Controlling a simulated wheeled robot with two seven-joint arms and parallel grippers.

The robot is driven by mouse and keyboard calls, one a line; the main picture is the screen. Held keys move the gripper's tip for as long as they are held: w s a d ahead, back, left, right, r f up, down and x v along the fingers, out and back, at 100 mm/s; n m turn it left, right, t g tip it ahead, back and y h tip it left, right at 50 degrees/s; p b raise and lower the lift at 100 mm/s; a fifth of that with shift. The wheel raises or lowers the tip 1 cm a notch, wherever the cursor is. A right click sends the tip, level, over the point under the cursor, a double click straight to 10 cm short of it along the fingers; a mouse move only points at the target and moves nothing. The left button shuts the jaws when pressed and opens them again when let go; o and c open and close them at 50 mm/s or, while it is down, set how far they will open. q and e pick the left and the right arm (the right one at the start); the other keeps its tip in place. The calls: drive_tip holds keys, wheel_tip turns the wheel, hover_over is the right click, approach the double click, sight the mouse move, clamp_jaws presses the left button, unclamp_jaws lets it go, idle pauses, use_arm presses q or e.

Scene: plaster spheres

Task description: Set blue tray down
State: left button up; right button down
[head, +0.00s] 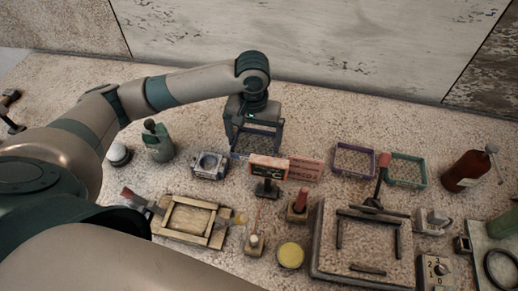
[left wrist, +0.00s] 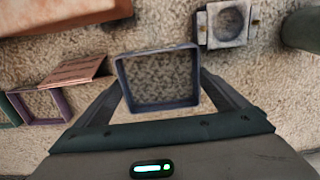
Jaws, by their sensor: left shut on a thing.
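The blue tray (left wrist: 158,80) is a small square with blue-grey walls and a speckled, mesh-like bottom. In the left wrist view it sits between the fingertips of my left gripper (left wrist: 160,88), which is shut on it. In the head view my left gripper (head: 253,145) points down at the back middle of the table. Only part of the blue tray (head: 240,155) shows there, behind and between the fingers. I cannot tell whether its bottom touches the table. My right gripper is in neither view.
A purple tray (head: 354,147) and a green tray (head: 425,172) stand right of the gripper. A pinkish sign (head: 306,170) is close by on the right, a grey block with a round hollow (head: 208,177) on the left. A dark red bottle (head: 462,172) stands far right.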

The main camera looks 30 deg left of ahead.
sight(254, 147)
use_arm(q)
drive_tip(key=shift+f, duration=0.55)
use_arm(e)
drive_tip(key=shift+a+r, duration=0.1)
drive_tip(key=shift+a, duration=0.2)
use_arm(q)
drive_tip(key=shift+f+p, duration=0.4)
drive_tip(key=shift+f, duration=1.5)
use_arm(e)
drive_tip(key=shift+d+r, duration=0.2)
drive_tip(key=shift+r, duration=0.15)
use_arm(q)
drive_tip(key=shift+f, duration=0.1)
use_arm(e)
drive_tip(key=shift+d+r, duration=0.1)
use_arm(q)
drive_tip(key=o, duration=0.8)
